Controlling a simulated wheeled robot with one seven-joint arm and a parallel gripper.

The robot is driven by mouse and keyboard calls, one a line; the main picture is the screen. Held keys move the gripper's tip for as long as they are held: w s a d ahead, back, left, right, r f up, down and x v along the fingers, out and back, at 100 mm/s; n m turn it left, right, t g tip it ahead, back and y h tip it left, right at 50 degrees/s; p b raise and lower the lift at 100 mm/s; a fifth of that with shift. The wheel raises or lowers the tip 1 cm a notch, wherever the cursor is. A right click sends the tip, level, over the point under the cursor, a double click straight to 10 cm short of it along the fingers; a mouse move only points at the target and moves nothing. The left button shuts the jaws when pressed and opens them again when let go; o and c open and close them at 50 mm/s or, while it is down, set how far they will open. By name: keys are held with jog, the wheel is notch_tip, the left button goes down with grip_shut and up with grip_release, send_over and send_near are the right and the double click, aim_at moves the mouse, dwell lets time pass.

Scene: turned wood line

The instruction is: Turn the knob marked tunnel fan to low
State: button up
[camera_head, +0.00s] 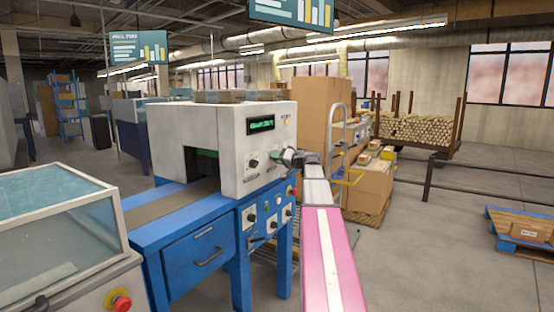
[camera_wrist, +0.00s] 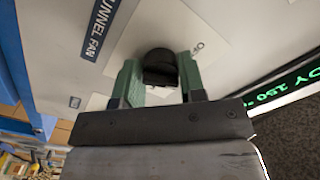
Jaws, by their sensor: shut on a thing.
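The black round knob (camera_wrist: 158,58) sits on a pale plate on the machine's white face, beside a dark label (camera_wrist: 101,24) reading "TUNNEL FAN", in the wrist view. My gripper (camera_wrist: 160,78) has its two green fingers on either side of the knob, shut on it. A small round mark (camera_wrist: 198,47) shows on the plate near the right fingertip. The knob's pointer and the low mark cannot be made out. In the head view my gripper (camera_head: 291,157) is at the face of the white tunnel housing (camera_head: 225,150), and the gripped knob is hidden there.
Another black knob (camera_head: 253,163) is on the housing, left of my gripper, below a green display (camera_head: 261,125). A blue panel below has several controls and a red button (camera_head: 292,191). Stacked cartons (camera_head: 322,105) and a metal hand truck (camera_head: 345,135) stand behind.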

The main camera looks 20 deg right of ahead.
jog(key=shift+m, duration=1.9)
jog(key=o, duration=0.9)
jog(key=v, duration=1)
jog(key=shift+s+d, duration=0.25)
jog(key=shift+s, duration=0.1)
